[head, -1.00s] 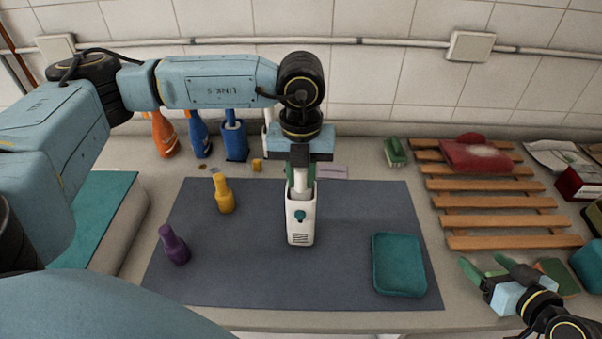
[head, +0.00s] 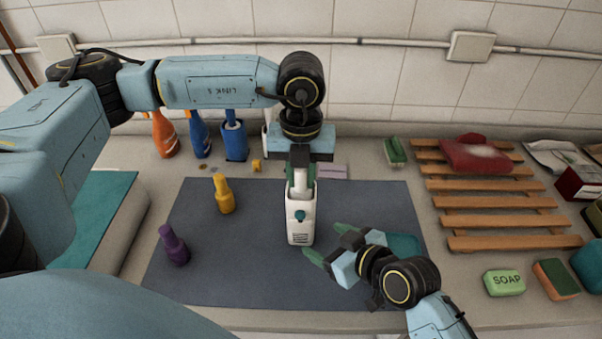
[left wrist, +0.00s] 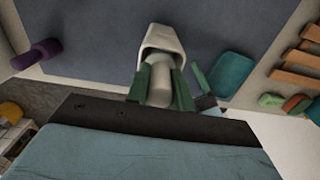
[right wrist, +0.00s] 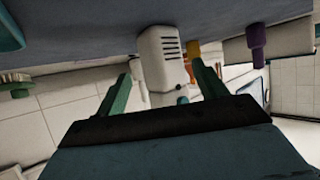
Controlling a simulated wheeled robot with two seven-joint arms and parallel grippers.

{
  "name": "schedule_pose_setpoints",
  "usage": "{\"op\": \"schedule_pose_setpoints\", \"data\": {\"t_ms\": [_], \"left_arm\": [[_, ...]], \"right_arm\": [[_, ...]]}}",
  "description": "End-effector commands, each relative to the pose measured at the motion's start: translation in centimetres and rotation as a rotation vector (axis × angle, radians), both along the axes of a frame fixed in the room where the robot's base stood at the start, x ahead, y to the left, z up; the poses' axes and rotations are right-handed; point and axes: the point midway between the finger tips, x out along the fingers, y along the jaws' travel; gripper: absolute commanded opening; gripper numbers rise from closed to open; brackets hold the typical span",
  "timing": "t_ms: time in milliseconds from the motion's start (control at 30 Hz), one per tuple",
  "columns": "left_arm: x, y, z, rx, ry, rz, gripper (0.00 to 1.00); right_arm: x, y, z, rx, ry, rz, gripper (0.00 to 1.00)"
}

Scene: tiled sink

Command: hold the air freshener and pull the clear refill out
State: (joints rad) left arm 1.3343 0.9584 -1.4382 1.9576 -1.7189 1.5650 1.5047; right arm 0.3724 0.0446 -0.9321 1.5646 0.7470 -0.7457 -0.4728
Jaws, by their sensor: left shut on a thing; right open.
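The white air freshener (head: 301,229), with a teal button and dark vent slots, stands upright on the dark mat. Its pale clear refill (head: 300,179) sits in the open top. My left gripper (head: 300,188) points down from above and is shut on the refill; the left wrist view shows green fingers on both sides of the refill (left wrist: 160,86). My right gripper (head: 325,243) is open, low at the right of the air freshener. In the right wrist view its fingers spread on either side of the white body (right wrist: 162,62), with a gap at each.
On the mat (head: 240,275) stand a yellow bottle (head: 223,195) and a purple bottle (head: 174,246). A teal sponge-like pad (head: 405,243) is partly behind my right gripper. A wooden rack (head: 490,215), soap (head: 504,282) and sponge (head: 555,279) are at right.

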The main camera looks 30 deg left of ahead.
Motion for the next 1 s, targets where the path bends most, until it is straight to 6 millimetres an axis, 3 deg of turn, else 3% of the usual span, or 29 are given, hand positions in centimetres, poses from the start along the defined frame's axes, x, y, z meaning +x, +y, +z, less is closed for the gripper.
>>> {"op": "schedule_pose_setpoints", "data": {"t_ms": [500,1000], "left_arm": [[0.0,0.0,0.1,0.000,-0.001,0.000,0.01],[0.0,-0.2,-0.1,-0.005,0.001,-0.004,0.01]], "right_arm": [[1.9,6.0,-3.3,-0.001,-0.001,0.000,0.71],[2.2,7.6,-4.3,-0.001,0.001,0.002,0.71]]}}
